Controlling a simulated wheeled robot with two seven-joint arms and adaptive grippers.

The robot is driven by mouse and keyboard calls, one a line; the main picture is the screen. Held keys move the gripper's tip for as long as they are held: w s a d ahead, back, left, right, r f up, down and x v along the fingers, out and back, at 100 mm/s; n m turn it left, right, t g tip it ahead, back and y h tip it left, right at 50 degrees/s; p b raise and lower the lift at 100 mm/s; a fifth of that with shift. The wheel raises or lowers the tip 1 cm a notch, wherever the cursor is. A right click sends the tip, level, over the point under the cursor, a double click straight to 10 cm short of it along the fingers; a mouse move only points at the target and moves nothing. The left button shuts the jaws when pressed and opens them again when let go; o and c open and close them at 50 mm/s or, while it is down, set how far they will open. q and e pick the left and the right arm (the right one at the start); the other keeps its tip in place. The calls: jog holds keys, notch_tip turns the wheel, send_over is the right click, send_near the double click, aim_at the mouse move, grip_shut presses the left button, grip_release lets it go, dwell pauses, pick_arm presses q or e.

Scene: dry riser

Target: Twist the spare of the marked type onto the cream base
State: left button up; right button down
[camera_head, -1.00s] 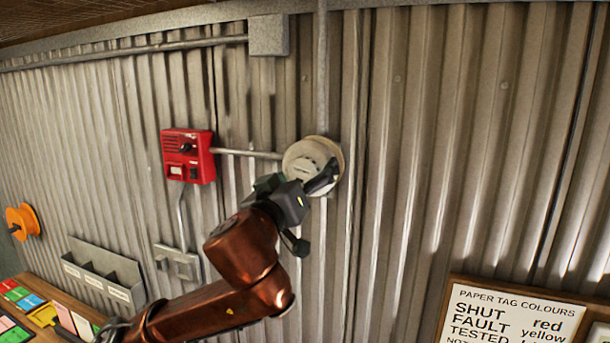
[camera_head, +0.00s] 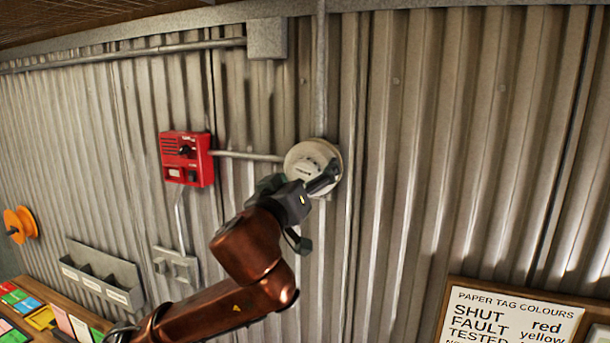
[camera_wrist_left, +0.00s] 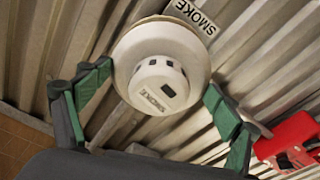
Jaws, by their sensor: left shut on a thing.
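The spare, a white round detector head (camera_head: 308,164) lettered SMOKE, sits up against the cream base (camera_head: 338,152) on the corrugated wall. My left gripper (camera_head: 301,184) is shut on the detector head. Its green-padded fingers (camera_wrist_left: 158,82) lie on either side of it in the wrist view. I cannot tell whether the head is locked in the base. My right gripper is not in view.
A red call box (camera_head: 187,159) is on the wall left of the base, joined by conduit. A grey three-slot holder (camera_head: 103,274), an orange reel (camera_head: 20,224) and a tag-colour board (camera_head: 515,318) are lower down. The wall right of the base is bare.

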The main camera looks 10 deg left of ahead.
pick_arm(q)
jog(key=shift+w+d, duration=0.15)
jog(key=shift+w, duration=0.45)
jog(key=o, duration=1.2)
jog(key=s, duration=0.4)
jog(key=s+a+f, duration=0.1)
jog(key=s, duration=0.6)
jog(key=shift+s+a+f, duration=0.2)
jog(key=shift+s+a, duration=0.15)
jog(key=shift+a, duration=0.05)
